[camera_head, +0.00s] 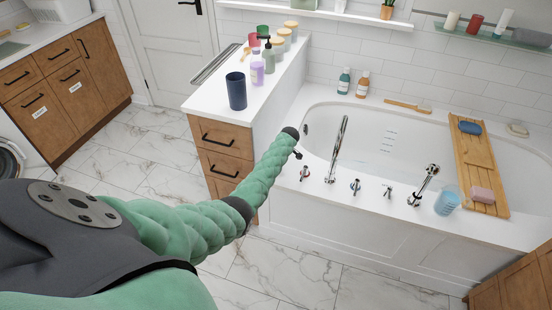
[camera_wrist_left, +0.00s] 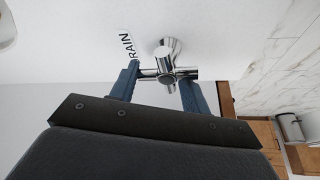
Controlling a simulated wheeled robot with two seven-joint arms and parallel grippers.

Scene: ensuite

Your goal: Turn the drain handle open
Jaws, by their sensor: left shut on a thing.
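The drain handle (camera_wrist_left: 166,52) is a chrome cross-shaped tap handle on the white tub deck. Dark lettering reading "RAIN" shows beside it in the left wrist view. My left gripper (camera_wrist_left: 160,84) has one blue finger on each side of the handle's cross arms and is shut on them. In the head view my green left arm reaches to the near left corner of the bathtub. My left gripper (camera_head: 297,154) is small and dark there, close to the drain handle (camera_head: 304,172). My right gripper is not in view.
A tall chrome spout (camera_head: 338,148), two more handles and a hand shower (camera_head: 425,184) line the deck to the right. A blue cup (camera_head: 447,201) and wooden bath tray (camera_head: 474,165) stand farther right. A counter (camera_head: 210,97) with bottles is at the left.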

